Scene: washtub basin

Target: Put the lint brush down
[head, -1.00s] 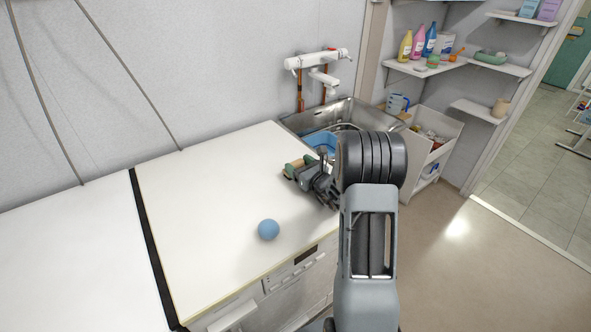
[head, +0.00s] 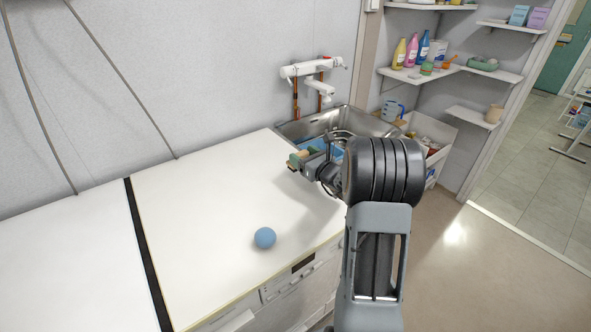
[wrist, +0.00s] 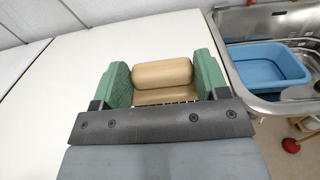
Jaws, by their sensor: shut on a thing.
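The lint brush (wrist: 162,72) shows in the wrist view as a tan, rounded block with a second tan part below it, between my green fingers. My gripper (wrist: 163,80) is shut on it. In the head view my gripper (head: 303,158) is over the far right part of the white counter (head: 200,200), close to the sink, and only a small tan bit of the brush shows between the fingers. I cannot tell exactly how high the brush is above the counter.
A blue ball (head: 265,238) rests near the counter's front edge. The metal sink (head: 365,122) with a blue tub (wrist: 270,66) is just right of my gripper. The faucet (head: 318,70) is behind. The counter's left and middle are clear.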

